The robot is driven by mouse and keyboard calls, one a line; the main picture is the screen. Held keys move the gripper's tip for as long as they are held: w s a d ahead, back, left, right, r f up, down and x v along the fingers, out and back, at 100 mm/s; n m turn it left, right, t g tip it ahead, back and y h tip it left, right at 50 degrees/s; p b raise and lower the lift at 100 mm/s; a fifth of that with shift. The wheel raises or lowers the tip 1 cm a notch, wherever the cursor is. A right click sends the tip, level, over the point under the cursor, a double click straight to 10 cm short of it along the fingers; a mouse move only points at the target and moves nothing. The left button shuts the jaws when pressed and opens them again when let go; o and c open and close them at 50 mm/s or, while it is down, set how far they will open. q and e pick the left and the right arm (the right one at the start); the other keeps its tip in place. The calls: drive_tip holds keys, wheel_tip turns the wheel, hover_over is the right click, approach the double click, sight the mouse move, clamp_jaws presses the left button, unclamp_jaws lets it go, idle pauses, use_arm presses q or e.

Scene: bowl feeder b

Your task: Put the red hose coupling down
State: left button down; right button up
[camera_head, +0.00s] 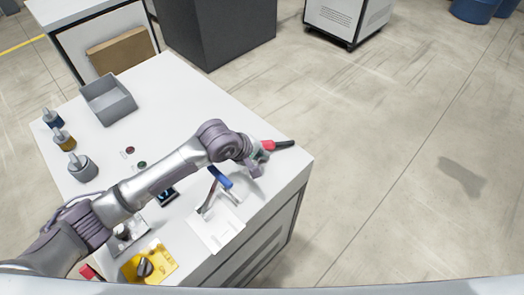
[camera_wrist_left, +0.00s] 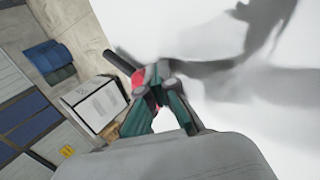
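The red hose coupling (camera_head: 268,145), with a black end pointing right, is near the white table's far right corner. It is between the fingertips of my left gripper (camera_head: 260,153), which reaches it from the left. In the left wrist view, the teal fingers of the left gripper (camera_wrist_left: 156,88) close around the red coupling (camera_wrist_left: 138,80), and its black end points to the upper left. The fingers hide part of it. I cannot tell whether it touches the table top. My right gripper is not in view.
A blue-handled tool (camera_head: 220,178) lies by a white sheet (camera_head: 222,233) near the gripper. The table's right edge is close.

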use_arm(q)
drive_tip(key=c, duration=1.9)
unclamp_jaws()
drive_tip(key=shift+f, duration=0.25)
drive_tip(key=o, duration=0.7)
drive_tip(key=shift+o, duration=0.2)
